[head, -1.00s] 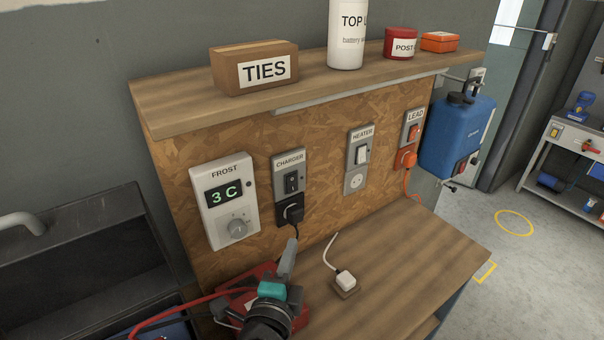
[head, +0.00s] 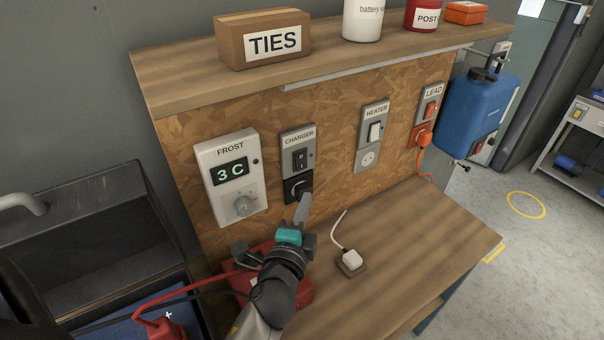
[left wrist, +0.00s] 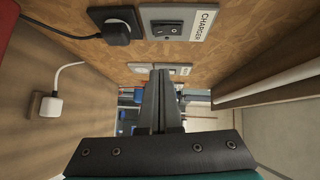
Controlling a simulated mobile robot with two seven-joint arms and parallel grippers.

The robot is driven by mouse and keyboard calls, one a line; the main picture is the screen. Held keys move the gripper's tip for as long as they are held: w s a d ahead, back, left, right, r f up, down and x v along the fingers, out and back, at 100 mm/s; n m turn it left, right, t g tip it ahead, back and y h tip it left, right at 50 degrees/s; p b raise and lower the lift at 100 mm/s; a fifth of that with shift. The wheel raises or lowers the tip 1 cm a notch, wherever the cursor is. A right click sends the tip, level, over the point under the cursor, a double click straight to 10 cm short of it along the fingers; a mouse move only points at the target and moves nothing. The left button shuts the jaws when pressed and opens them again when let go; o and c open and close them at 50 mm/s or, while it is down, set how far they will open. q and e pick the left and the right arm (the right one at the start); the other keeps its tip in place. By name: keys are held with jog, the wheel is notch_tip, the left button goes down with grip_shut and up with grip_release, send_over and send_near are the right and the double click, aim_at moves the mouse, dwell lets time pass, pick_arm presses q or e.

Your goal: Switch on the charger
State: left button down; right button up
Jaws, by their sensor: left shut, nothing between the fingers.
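The charger switch (head: 300,159) is a black rocker on a grey plate labelled CHARGER, on the chipboard panel. A black plug sits in the socket (head: 298,188) just below it. In the left wrist view the charger switch (left wrist: 168,29) is at the top, with the black plug (left wrist: 116,33) to its left. My left gripper (head: 303,205) is shut and empty. In the head view its fingertips are just below the plug, in front of the panel. In the left wrist view its fingers (left wrist: 158,85) point ahead, apart from the switch. My right gripper is not in view.
A FROST thermostat (head: 231,180) reading 3 C is left of the charger. HEATER (head: 373,135) and LEAD (head: 429,110) switches are to the right. A red charger box (head: 300,292) is behind my arm. A shelf (head: 200,83) overhangs the panel.

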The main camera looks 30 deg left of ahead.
aim_at(304, 167)
pick_arm(q)
jog(key=w+a, duration=0.1)
jog(key=w, duration=0.1)
jog(key=w+a, duration=0.2)
jog(key=w, duration=0.1)
jog(key=w+a+f+p, duration=0.1)
jog(key=w+a, duration=0.1)
jog(key=w, duration=0.1)
jog(key=shift+w, duration=0.25)
jog(key=shift+f, duration=0.1)
jog(key=shift+w+a+f+b, duration=0.15)
jog(key=shift+a+f+b, duration=0.15)
jog(key=shift+b, duration=0.75)
jog(key=shift+r, duration=0.25)
